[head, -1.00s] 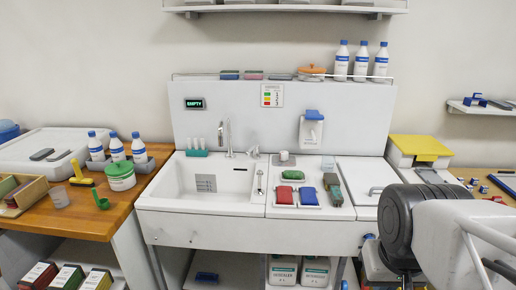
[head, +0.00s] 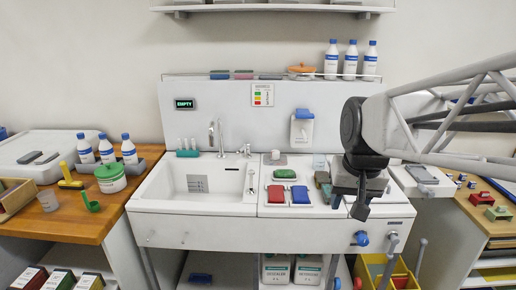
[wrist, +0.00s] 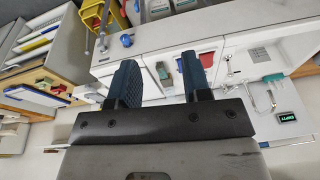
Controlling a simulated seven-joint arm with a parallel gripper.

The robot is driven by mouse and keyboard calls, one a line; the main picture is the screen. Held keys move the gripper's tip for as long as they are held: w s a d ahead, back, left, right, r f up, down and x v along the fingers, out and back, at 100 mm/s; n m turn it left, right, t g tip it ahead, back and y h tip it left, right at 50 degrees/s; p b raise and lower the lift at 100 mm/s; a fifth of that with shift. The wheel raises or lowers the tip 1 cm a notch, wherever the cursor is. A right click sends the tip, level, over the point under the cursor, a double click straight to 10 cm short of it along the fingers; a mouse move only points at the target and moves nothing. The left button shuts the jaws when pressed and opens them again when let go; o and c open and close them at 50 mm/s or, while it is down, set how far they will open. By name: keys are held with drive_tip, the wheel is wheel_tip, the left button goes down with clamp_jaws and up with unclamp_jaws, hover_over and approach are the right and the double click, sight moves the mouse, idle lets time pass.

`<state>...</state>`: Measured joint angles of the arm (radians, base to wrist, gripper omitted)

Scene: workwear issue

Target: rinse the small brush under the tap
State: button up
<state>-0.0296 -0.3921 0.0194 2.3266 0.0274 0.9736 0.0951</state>
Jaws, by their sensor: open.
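My gripper (head: 361,203) hangs open and empty above the right end of the white sink unit. The wrist view shows its two dark fingers (wrist: 160,65) apart, with nothing between them. The tap (head: 220,140) stands upright at the back of the white basin (head: 175,185), left of my gripper; it also shows in the wrist view (wrist: 268,98). I cannot say for sure which item is the small brush. A grey-green item (head: 323,180) lies on the worktop just left of my gripper, partly hidden by it. A yellow-handled item (head: 67,178) stands on the left wooden bench.
A teal holder (head: 187,153) sits behind the basin. A display (head: 185,103) reads EMPTY. A yellow bin (head: 388,270) stands low at the right. The basin looks empty.

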drive_tip(key=w+a+r+m, duration=0.1)
drive_tip(key=w+a+r, duration=0.1)
drive_tip(key=w, duration=0.8)
drive_tip(key=w+a+r, duration=0.2)
drive_tip(key=w+a, duration=0.1)
drive_tip(key=w, duration=0.7)
drive_tip(key=m+g+y, duration=0.1)
drive_tip(key=m+y, duration=0.1)
hover_over(242, 149)
drive_tip(key=d, duration=0.2)
drive_tip(key=s+d+f+x, duration=0.1)
drive_tip(key=s+d+x, duration=0.15)
drive_tip(key=x, duration=1.35)
drive_tip(key=shift+w+d, duration=0.1)
drive_tip(key=shift+d, duration=0.25)
drive_tip(key=shift+f, duration=0.15)
drive_tip(key=shift+x, duration=3.75)
clamp_jaws()
